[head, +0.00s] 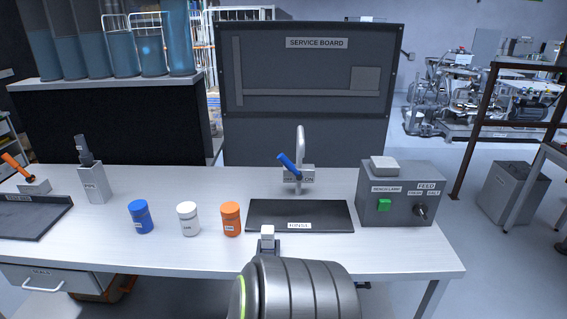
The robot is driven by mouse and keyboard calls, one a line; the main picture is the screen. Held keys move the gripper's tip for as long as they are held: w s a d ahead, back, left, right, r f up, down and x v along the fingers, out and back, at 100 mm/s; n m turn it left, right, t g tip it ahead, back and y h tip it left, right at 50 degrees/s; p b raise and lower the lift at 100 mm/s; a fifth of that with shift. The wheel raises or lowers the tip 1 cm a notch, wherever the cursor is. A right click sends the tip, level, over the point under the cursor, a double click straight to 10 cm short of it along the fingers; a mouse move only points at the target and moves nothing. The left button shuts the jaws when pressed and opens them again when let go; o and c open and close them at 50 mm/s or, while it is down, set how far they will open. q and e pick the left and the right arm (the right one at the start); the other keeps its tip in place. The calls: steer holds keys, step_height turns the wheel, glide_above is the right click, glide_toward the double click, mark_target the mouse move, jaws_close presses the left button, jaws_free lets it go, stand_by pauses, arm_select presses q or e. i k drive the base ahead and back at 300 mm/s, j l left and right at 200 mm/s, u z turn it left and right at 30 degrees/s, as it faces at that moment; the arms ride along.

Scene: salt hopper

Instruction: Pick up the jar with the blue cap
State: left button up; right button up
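The jar with the blue cap (140,217) stands upright on the bench, left of the white jar (188,219) and the orange jar (231,219). It has a pale label on its front, too small to read. Nothing touches it. A thick dark arm link of mine rises at the bottom centre. A small pale and dark piece (267,242) shows just beyond it at the bench front, perhaps a tip of my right gripper. Its opening cannot be made out. My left gripper is not in view.
The dark rinse mat (300,216) lies right of the jars, with a blue-handled tap (299,163) behind. A grey feed box (400,200) stands at the right. A grey holder (91,185) and a dark tray (32,222) are at the left. Bench behind the jars is clear.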

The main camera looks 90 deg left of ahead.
mark_target(138, 209)
steer(key=u, duration=3.8)
